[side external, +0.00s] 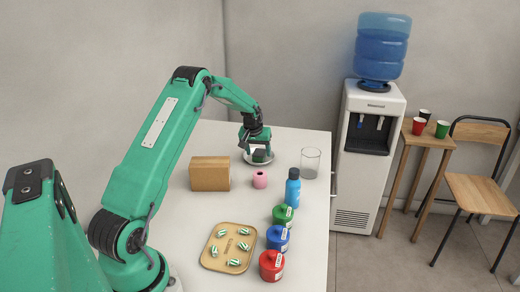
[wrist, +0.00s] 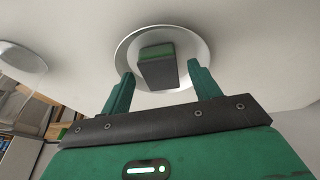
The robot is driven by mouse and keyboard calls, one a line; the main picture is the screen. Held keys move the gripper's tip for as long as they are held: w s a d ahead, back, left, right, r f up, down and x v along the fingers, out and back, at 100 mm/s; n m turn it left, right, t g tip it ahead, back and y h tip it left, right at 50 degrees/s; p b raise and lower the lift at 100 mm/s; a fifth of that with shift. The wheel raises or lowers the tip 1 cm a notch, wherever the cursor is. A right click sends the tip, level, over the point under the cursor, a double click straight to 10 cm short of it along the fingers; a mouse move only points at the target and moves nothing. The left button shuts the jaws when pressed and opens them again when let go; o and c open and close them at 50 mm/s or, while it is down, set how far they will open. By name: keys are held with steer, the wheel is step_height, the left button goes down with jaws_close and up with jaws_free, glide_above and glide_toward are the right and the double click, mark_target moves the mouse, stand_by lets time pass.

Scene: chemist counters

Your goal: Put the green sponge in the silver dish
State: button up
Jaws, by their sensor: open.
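The green sponge (wrist: 157,65), a block with a dark side and a green top, sits in the silver dish in the wrist view. The silver dish (wrist: 193,50) is a shallow round plate with a pale rim, and its rim (side external: 247,160) shows below my gripper in the side view. My gripper (wrist: 162,80) is open, with one finger on each side of the sponge and gaps between them and it. In the side view my gripper (side external: 258,150) is low over the dish and partly hides the sponge (side external: 259,156).
A clear glass (side external: 310,162), a blue bottle (side external: 292,188) and a pink holder (side external: 260,179) stand near the dish. A wooden block (side external: 210,174) is to the left. Green, blue and red jars (side external: 271,265) line the right edge by a tan tray (side external: 212,264) of capsules.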

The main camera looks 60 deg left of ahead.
steer(key=v, duration=1.1)
steer(key=shift+w+d, duration=0.2)
steer(key=shift+d, duration=0.1)
steer(key=shift+r, duration=0.1)
steer(key=s+d+r+m, duration=0.1)
steer(key=s+d+r, duration=0.25)
steer(key=d, duration=0.35)
steer(key=s+d+r+m+t, duration=0.1)
steer(key=s+d+r+m, duration=0.15)
steer(key=d+r, duration=0.3)
steer(key=s+d+r+m, duration=0.1)
steer(key=s+d+r, duration=0.25)
steer(key=d, duration=0.45)
steer(key=s+d+m+h, duration=0.1)
steer(key=s+d+m, duration=0.1)
steer(key=s+d, duration=0.4)
steer(key=s+d+m+t+h, duration=0.1)
steer(key=s+d, duration=0.5)
steer(key=s, duration=0.6)
steer(key=shift+d+f+m, duration=0.25)
steer(key=shift+f+m, duration=0.1)
steer(key=shift+m, duration=0.3)
